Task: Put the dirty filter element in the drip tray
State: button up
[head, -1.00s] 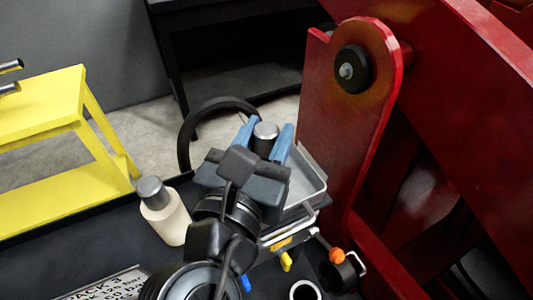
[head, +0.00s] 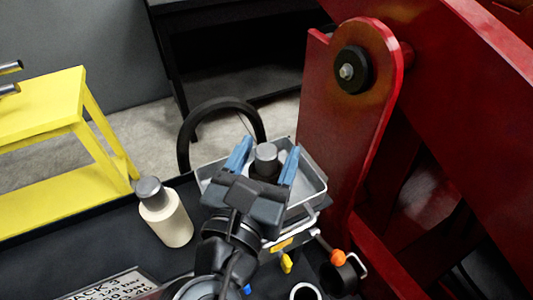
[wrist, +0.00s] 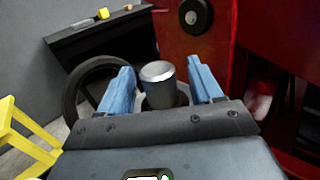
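The filter element (head: 265,163), a cylinder with a silver-grey cap and dark body, stands upright within the metal drip tray (head: 314,196); its base is hidden. My gripper (head: 265,160) is open, its two blue fingers on either side of the element. In the wrist view, the element (wrist: 159,86) shows between the fingers with a gap on both sides. My gripper's body hides the near part of the tray.
A cream bottle with a grey cap (head: 166,212) stands on the dark deck at left. A black ring (head: 188,138) rises behind the tray. A red steel frame (head: 345,140) closes off the right side. A yellow stand (head: 60,130) is far left.

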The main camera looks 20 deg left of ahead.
jog(key=shift+r, duration=0.15)
jog(key=s, duration=1.2)
jog(key=shift+d+b, duration=0.35)
jog(key=shift+b, duration=0.05)
